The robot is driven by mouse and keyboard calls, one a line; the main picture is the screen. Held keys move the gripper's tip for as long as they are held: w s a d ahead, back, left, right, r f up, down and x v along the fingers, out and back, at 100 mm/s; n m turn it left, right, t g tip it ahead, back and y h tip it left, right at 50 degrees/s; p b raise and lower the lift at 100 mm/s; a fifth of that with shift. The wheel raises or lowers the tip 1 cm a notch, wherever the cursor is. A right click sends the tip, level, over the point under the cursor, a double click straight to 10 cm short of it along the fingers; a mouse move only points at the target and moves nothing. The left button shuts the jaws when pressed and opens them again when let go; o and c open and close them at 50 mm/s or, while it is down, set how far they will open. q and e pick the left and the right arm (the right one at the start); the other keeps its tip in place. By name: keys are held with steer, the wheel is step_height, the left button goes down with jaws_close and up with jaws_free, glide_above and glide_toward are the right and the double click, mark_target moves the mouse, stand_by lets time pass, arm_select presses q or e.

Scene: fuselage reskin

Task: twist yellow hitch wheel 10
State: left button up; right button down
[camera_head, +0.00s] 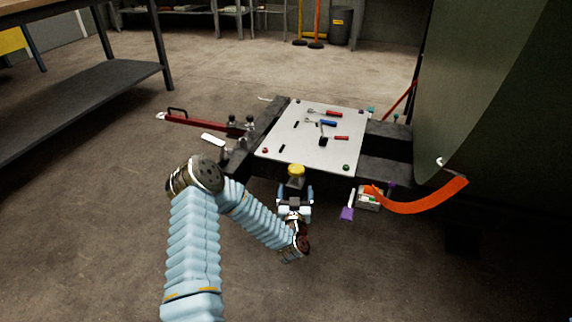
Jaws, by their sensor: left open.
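The yellow hitch wheel (296,169) is a small round yellow knob at the near edge of the cart, just in front of its pale top plate. My left gripper (295,187) is right below the wheel in the head view and points away from me towards it. The gripper is open, with its fingers close to the wheel. I cannot tell whether they touch it or stand around it. The wheel's lower part and its mount are hidden by the gripper. My right gripper is not in view.
The cart's plate (314,146) holds several hand tools. A red-handled bar (198,121) sticks out on the left. An orange curved strip (425,200) and a small box (369,198) are on the right, near the large green curved panel (490,80). A workbench (85,95) stands at left.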

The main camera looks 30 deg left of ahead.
mark_target(297, 164)
arm_select(q)
steer(key=x, duration=0.4)
steer(key=b+x, duration=0.1)
steer(key=x, duration=0.4)
steer(key=b+x, duration=0.1)
steer(key=x, duration=0.3)
steer(key=shift+w+a+f, duration=0.1)
steer(key=shift+a+f, duration=0.05)
steer(key=shift+f, duration=0.1)
steer(key=shift+c, duration=0.5)
steer(key=c, duration=0.9)
steer(key=shift+o, duration=0.2)
